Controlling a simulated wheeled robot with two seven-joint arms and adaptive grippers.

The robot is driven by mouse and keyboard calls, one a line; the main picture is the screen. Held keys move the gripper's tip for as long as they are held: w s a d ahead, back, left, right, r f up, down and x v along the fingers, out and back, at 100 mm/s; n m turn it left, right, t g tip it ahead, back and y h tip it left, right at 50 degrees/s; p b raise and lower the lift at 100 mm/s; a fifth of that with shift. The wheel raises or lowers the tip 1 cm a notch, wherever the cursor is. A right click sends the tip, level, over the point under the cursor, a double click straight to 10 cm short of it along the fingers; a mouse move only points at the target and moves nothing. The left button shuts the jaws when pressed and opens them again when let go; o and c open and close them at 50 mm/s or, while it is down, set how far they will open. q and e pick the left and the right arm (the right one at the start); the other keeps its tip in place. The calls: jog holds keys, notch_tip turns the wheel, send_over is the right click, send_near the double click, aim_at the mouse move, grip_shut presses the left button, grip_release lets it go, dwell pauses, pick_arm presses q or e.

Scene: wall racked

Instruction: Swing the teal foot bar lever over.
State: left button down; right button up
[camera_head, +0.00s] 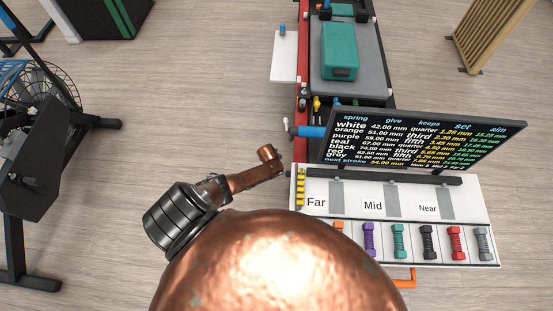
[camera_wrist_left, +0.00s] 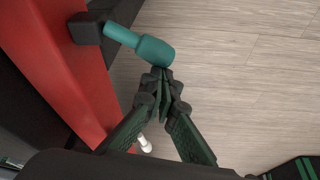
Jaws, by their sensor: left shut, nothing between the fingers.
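The teal foot bar lever (camera_wrist_left: 153,49) shows in the left wrist view. It has a thick rounded grip on a thinner teal shaft, which runs to a dark block (camera_wrist_left: 88,28) on a red rail (camera_wrist_left: 70,75). My left gripper (camera_wrist_left: 162,75) is shut and empty. Its fingertips are right by the outer end of the teal grip; I cannot tell whether they touch it. I cannot make out this lever or my left gripper for certain in the head view. My right gripper is in neither view.
In the head view, a dark text screen (camera_head: 425,140) stands over a white board (camera_head: 325,195) marked Far, Mid and Near, with coloured springs along its front. A teal block (camera_head: 340,52) lies on the grey carriage. Open floor (camera_head: 215,70) lies left of the red rail.

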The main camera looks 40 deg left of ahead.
pick_arm(q)
jog(key=s+n, duration=0.1)
jog(key=s+n+y+p, duration=0.1)
jog(key=n, duration=0.1)
jog(key=shift+d+g, duration=0.15)
jog(key=shift+g, duration=0.15)
jog(key=shift+s+p, duration=0.1)
jog(key=shift+p, duration=0.25)
jog(key=shift+s, duration=0.3)
jog(key=p+v, duration=1)
jog(key=shift+d, duration=0.2)
jog(key=shift+f, duration=0.1)
